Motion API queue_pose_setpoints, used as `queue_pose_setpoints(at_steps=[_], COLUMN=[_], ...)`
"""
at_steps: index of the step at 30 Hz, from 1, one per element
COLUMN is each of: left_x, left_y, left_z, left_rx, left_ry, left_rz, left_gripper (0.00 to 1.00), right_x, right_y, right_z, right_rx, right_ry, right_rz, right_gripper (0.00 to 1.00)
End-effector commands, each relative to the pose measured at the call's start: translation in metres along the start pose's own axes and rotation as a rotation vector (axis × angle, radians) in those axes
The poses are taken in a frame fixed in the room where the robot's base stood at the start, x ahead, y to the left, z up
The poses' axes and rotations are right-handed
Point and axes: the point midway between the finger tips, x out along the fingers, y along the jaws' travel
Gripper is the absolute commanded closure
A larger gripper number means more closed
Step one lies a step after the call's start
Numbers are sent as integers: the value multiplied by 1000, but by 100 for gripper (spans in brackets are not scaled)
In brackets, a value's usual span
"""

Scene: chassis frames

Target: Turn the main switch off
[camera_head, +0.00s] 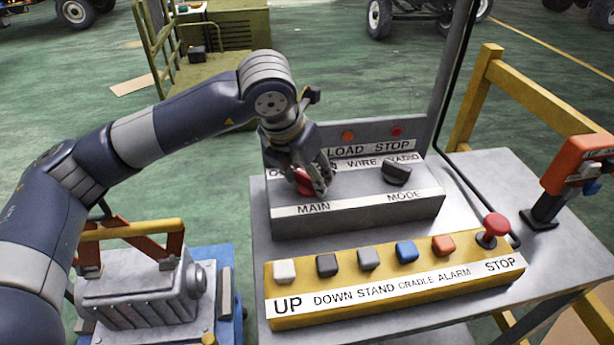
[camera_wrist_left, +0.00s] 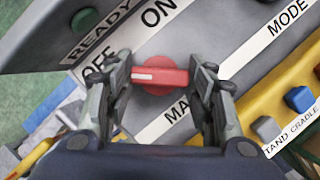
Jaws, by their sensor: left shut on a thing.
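The main switch is a red rotary knob (camera_head: 305,182) above the MAIN label on the grey control box (camera_head: 370,212). In the left wrist view the red knob (camera_wrist_left: 160,76) shows a white pointer mark on its left part, toward the OFF lettering. My left gripper (camera_head: 318,180) is at the knob, with one finger on each side of it. In the left wrist view the left gripper's fingers (camera_wrist_left: 162,84) are closed on the knob's two ends. Part of the knob is hidden behind the fingers in the head view. My right gripper is not in view.
A black MODE knob (camera_head: 397,172) sits to the right on the same box. A yellow button panel (camera_head: 395,279) with several buttons and a red STOP knob (camera_head: 494,226) lies in front. An orange device (camera_head: 577,165) stands at the right. A yellow rail (camera_head: 475,95) runs behind.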

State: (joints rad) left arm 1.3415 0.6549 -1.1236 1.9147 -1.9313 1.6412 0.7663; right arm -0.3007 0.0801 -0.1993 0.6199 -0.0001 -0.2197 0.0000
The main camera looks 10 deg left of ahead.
Motion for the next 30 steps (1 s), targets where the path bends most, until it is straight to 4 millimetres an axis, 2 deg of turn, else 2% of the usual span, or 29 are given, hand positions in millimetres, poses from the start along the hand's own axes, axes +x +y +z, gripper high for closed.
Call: queue_pose_setpoints(at_steps=[11, 12, 14, 25, 30], left_x=[-1, -1, -1, -2, -21], left_y=[1, 1, 1, 0, 1], left_z=[2, 2, 2, 1, 2], left_rx=[-10, -9, -9, -6, -5], left_ry=[-4, -4, -4, -1, -6], left_rz=[3, 3, 3, 2, 2], left_gripper=[74, 43, 30, 30, 30], right_x=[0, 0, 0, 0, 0], right_y=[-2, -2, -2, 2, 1], right_z=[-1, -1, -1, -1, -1], right_rx=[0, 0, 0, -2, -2], right_ry=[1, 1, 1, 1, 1], right_rz=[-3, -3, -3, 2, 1], right_gripper=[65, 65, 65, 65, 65])
